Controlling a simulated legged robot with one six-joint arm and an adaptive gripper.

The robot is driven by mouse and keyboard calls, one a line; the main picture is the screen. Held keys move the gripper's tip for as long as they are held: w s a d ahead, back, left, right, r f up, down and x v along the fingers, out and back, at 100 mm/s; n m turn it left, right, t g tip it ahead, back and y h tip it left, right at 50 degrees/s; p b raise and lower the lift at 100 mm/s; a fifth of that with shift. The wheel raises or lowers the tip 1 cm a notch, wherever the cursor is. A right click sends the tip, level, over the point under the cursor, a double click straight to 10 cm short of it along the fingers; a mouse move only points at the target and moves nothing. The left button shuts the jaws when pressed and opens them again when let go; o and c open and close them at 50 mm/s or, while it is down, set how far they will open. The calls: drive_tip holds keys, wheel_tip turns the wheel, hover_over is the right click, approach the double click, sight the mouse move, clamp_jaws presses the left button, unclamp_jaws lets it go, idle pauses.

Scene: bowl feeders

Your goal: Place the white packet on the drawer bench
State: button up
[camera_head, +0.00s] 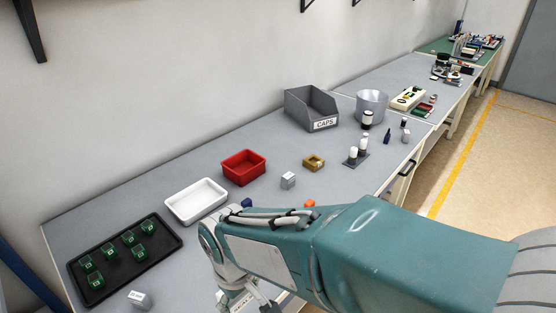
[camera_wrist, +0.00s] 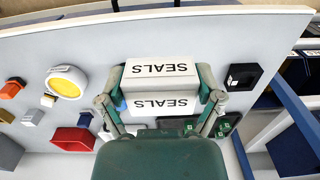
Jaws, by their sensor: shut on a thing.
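The white packet (camera_wrist: 161,72) shows large in the wrist view, with SEALS lettering on two faces. In the head view only a lettered sliver of the packet (camera_head: 240,300) shows under my arm. A grey-topped bench (camera_head: 325,182) with a dark handle on its front lies under my arm, likely the drawer bench. It also shows below the packet in the wrist view (camera_wrist: 215,40). I cannot tell whether packet and bench touch.
The bench holds a black tray (camera_head: 165,236) of green cubes, a white tray (camera_head: 196,201), a red bin (camera_head: 243,168), a grey CAPS bin (camera_head: 311,107), a small silver box (camera_head: 288,180) and bottles (camera_head: 363,142). A black box (camera_wrist: 242,77) stands right of the packet.

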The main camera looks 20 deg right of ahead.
drive_tip(key=shift+s+a, duration=0.25)
drive_tip(key=shift+w+a+f, duration=0.15)
drive_tip(key=shift+w+a, duration=0.05)
drive_tip(key=shift+a, duration=0.15)
drive_tip(key=w+a+f, duration=0.4)
drive_tip(key=w+a, duration=0.2)
hover_over(197, 303)
drive_tip(key=f, duration=0.5)
drive_tip(key=shift+s+d, duration=0.15)
drive_tip(key=shift+s, duration=0.05)
drive_tip(key=shift+w+f, duration=0.1)
drive_tip(key=shift+f, duration=0.15)
drive_tip(key=shift+w+f, duration=0.1)
drive_tip(key=shift+f, duration=1.5)
drive_tip(key=shift+f, duration=0.15)
drive_tip(key=o, duration=0.9)
